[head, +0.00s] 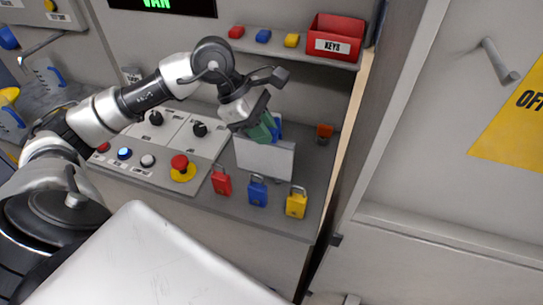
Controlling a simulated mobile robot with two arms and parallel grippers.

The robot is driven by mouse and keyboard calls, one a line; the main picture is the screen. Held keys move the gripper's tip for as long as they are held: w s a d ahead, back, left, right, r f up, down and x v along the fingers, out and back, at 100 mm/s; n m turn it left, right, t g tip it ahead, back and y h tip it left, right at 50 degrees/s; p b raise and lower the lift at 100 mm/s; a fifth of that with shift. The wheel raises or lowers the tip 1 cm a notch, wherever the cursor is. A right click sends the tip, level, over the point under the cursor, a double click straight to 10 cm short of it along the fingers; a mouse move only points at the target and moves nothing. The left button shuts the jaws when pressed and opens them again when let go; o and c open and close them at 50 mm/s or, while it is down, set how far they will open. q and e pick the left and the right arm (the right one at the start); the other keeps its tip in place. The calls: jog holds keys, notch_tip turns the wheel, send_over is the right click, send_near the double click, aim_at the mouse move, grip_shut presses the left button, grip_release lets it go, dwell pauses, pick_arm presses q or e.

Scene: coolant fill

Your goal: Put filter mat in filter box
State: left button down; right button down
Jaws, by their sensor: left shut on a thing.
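My left gripper (256,112) is shut on a green piece, seemingly the filter mat (262,131). The mat is tilted, and its lower part is hidden behind the front wall of a pale grey box, seemingly the filter box (265,159). The box stands on the grey counter. I cannot tell how deep the mat sits in the box or whether it touches the walls. A small blue part shows just right of the mat. My right gripper is not in view.
Red (221,182), blue (257,192) and yellow (296,203) padlocks stand in front of the box. A control panel with a red emergency button (180,162) is to the left. A shelf with a red KEYS bin (334,38) is above. A cabinet wall bounds the right.

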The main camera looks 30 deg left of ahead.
aim_at(265, 154)
pick_arm(q)
notch_tip(265, 154, down, 3)
jog(key=shift+w+r+p, duration=0.1)
jog(key=shift+p, duration=0.2)
notch_tip(265, 154, down, 4)
jog(key=shift+f+p, duration=0.2)
jog(key=shift+p, duration=0.4)
jog(key=shift+f, duration=0.3)
jog(key=c, duration=1.1)
grip_release()
jog(key=shift+o, duration=0.2)
jog(key=shift+r, duration=0.1)
